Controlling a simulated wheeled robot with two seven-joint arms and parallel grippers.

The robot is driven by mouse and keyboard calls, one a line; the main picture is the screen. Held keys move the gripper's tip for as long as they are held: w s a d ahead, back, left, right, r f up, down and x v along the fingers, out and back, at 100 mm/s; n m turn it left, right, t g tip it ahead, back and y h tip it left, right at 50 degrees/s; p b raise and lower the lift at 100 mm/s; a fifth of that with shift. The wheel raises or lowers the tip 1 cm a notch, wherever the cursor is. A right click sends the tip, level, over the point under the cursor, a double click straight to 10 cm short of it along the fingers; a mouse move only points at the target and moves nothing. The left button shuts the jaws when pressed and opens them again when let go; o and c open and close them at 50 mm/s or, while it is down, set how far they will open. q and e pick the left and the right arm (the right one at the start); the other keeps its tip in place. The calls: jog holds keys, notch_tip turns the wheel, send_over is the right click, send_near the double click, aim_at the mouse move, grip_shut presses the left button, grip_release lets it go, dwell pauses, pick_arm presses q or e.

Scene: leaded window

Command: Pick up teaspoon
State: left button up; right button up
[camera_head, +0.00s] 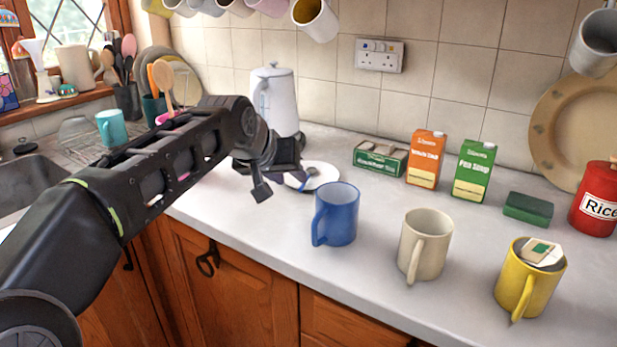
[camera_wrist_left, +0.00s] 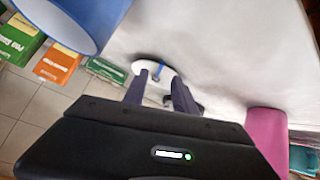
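The teaspoon (camera_head: 307,181), with a blue handle, lies on a white saucer (camera_head: 325,178) on the counter. In the left wrist view, the teaspoon (camera_wrist_left: 158,70) shows beyond and between the fingers, on the saucer (camera_wrist_left: 143,66). My left gripper (camera_head: 279,184) is just left of the saucer in the head view, its fingers parted. In the left wrist view, the left gripper (camera_wrist_left: 161,78) is open, with nothing seen held. I cannot tell whether a finger touches the saucer or spoon. Part of the saucer is hidden by the gripper. My right gripper is not in view.
A blue mug (camera_head: 336,214) stands close to the saucer; cream (camera_head: 425,243) and yellow (camera_head: 530,283) mugs stand further right. A white coffee pot (camera_head: 274,98) is behind my arm. A green tea box (camera_head: 380,158) and soup cartons (camera_head: 425,158) line the wall. Counter between is clear.

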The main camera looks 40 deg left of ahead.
aim_at(298, 200)
pick_arm(q)
jog(key=shift+x, duration=0.95)
jog(key=shift+b+x, duration=0.3)
jog(key=shift+x, duration=2.3)
jog(key=shift+s+a, duration=0.1)
jog(key=shift+c, duration=0.4)
grip_shut()
